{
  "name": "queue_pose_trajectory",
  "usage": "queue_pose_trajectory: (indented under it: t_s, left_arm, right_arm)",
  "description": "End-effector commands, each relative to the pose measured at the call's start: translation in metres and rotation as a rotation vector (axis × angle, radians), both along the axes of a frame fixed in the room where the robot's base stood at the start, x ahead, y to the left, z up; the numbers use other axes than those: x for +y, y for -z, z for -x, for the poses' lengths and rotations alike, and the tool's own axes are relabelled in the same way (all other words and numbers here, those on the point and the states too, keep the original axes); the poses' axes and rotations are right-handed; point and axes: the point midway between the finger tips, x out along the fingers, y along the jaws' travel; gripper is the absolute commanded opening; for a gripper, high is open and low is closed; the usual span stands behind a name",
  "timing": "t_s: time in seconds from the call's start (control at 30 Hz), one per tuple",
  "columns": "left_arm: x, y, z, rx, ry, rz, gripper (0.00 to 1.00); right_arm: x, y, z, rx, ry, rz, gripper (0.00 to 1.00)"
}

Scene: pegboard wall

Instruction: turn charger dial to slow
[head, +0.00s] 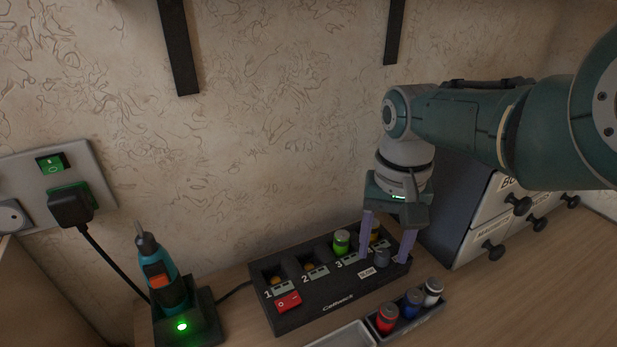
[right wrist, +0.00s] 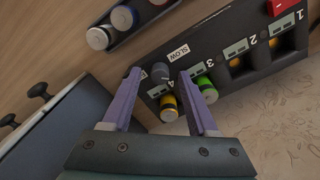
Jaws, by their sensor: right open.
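The battery charger (head: 330,305) is a black box on the bench with numbered slots. Its small grey dial (head: 382,258) is at the front right, and a white SLOW label (head: 367,272) is beside it. My right gripper (head: 384,261) points down over that end, open, its two purple fingers on either side of the dial. In the right wrist view the dial (right wrist: 161,71) lies between the fingertips, near the SLOW label (right wrist: 178,53); whether they touch it I cannot tell. Another label is partly hidden by a finger. My left gripper is not in view.
A green battery (head: 341,242) and a yellow battery (right wrist: 168,104) sit in the charger. A red switch (head: 288,302) is at its left. A tray (head: 412,326) with red, blue and white cells stands in front. A drawer cabinet (head: 474,222) is right; a screwdriver (head: 163,270) stands left.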

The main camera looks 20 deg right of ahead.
Motion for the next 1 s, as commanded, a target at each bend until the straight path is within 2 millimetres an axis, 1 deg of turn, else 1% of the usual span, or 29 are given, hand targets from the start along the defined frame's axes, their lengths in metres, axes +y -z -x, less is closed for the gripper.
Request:
queue_pose_trajectory:
  t_s: [0.07,0.17,0.27,0.4,0.5,0.6,0.7,1.0]
  left_arm:
    - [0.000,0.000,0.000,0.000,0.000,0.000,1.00]
    - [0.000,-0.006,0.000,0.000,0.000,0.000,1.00]
    - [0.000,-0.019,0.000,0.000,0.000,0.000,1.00]
    - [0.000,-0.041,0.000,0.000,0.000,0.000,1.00]
    - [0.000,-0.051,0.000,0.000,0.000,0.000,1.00]
    - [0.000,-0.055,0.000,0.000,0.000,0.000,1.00]
    - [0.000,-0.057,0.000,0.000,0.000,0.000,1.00]
    - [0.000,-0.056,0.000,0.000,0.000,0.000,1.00]
  right_arm:
    - [0.000,0.000,0.000,0.000,0.001,0.000,0.59]
    - [0.000,-0.006,0.000,-0.001,0.001,0.001,0.59]
    - [0.000,-0.022,0.000,-0.002,0.000,0.001,0.59]
    - [0.000,-0.048,0.000,-0.002,0.000,0.000,0.59]
    - [0.000,-0.063,0.000,-0.002,0.000,0.000,0.59]
    - [0.000,-0.072,0.000,-0.001,0.000,0.000,0.59]
    - [0.000,-0.076,0.000,0.001,0.000,-0.001,0.59]
    - [0.000,-0.075,0.000,0.000,0.000,0.000,0.59]
